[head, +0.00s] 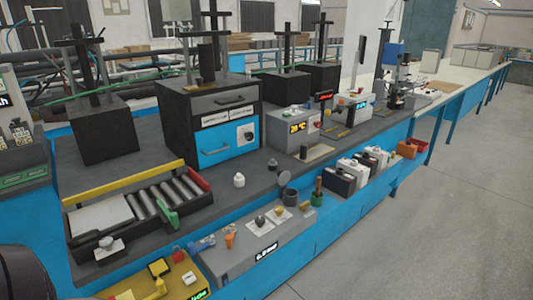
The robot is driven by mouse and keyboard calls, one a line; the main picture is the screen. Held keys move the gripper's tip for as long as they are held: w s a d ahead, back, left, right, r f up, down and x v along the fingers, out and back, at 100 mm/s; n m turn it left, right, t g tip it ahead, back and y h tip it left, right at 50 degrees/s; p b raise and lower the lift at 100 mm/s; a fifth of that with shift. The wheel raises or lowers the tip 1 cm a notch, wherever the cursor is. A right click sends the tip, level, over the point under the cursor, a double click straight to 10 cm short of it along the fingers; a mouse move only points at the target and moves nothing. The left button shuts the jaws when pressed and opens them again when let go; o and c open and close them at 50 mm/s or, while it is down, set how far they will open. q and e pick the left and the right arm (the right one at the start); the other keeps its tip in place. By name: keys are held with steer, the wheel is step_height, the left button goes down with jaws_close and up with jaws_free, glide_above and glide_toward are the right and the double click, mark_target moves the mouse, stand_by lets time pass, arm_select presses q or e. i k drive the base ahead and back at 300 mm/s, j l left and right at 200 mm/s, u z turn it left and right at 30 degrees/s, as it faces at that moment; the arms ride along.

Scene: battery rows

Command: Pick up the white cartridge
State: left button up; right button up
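A row of black and white block-shaped pieces stands along the front of the bench, right of centre in the head view. A white block (355,170) in it sits beside a black block (338,181); more black and white pieces follow behind. These may be the cartridges, but they are too small to tell for certain. A small white knob-like object (239,180) stands alone on the dark bench top. Neither of my grippers is in view. A dark rounded part at the bottom left corner may be my arm.
A roller tray (150,203) with a yellow rail lies at the left. A grey panel (240,262) and a yellow panel (140,287) are at the front. A black and blue cabinet (212,122) stands behind. Orange and red bins (407,149) end the row. The floor at right is clear.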

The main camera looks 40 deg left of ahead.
mark_target(239, 179)
steer(key=i+l+u, duration=0.1)
steer(key=i+u, duration=0.2)
steer(key=u, duration=0.15)
steer(key=i+l+u, duration=0.25)
steer(key=u, duration=0.2)
steer(key=i+l+u, duration=0.3)
steer(key=u, duration=0.15)
steer(key=i+l+u, duration=0.15)
steer(key=l+u, duration=0.3)
steer(key=i+l+u, duration=0.1)
steer(key=l+u, duration=0.45)
steer(key=l, duration=0.2)
steer(key=l+u, duration=0.45)
steer(key=l, duration=0.95)
steer(key=k, duration=0.05)
